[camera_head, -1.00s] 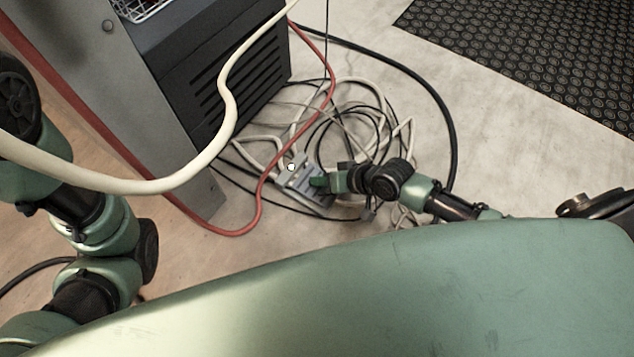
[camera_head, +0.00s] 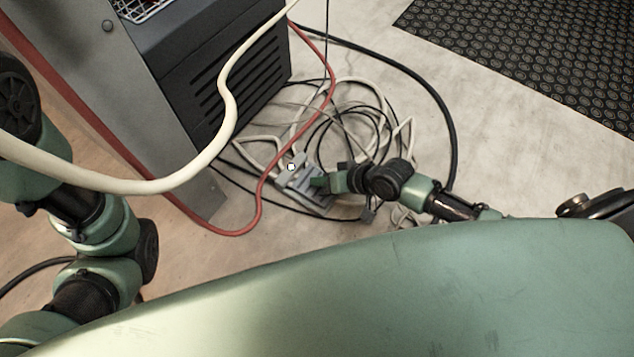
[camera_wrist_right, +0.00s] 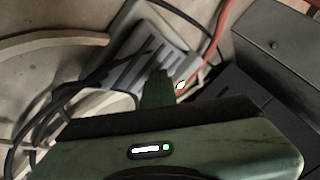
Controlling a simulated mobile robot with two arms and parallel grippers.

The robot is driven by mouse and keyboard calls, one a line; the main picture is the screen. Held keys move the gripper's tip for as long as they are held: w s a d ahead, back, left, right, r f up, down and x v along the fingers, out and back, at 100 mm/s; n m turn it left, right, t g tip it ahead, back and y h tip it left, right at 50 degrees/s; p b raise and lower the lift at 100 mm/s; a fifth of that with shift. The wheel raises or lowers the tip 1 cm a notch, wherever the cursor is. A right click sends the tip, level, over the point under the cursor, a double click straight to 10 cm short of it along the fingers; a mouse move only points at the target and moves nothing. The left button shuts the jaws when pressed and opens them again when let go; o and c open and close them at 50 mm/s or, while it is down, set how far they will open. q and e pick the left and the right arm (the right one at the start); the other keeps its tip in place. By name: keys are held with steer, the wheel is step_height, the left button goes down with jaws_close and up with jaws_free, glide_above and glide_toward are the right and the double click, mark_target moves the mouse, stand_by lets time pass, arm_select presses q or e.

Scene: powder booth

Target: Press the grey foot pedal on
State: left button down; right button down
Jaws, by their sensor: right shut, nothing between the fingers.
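The grey foot pedal (camera_head: 296,180) lies on the floor among coiled cables, beside the dark vented cabinet. A small white spot shows at its upper left part. My right gripper (camera_head: 318,182) is shut and empty, with its green fingertips at the pedal's right side, over its ribbed face. In the right wrist view the fingers (camera_wrist_right: 158,80) overlap the ribbed pedal (camera_wrist_right: 150,50), and a small light shows beside them. I cannot tell for sure whether the tips touch the pedal. My left arm shows at the left, but its gripper is out of view.
Black and white cables (camera_head: 352,115) lie coiled around the pedal. A red hose (camera_head: 262,190) passes just left of it. The vented cabinet (camera_head: 245,80) stands to the upper left. A thick cream hose (camera_head: 160,186) crosses the view. A black studded mat (camera_head: 540,50) lies at upper right.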

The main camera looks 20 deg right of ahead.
steer(key=shift+s+f, duration=0.1)
steer(key=shift+f, duration=0.45)
steer(key=shift+s+f, duration=0.1)
stand_by(0.3)
steer(key=shift+r+p, duration=0.2)
steer(key=shift+p, duration=0.4)
steer(key=shift+s, duration=0.1)
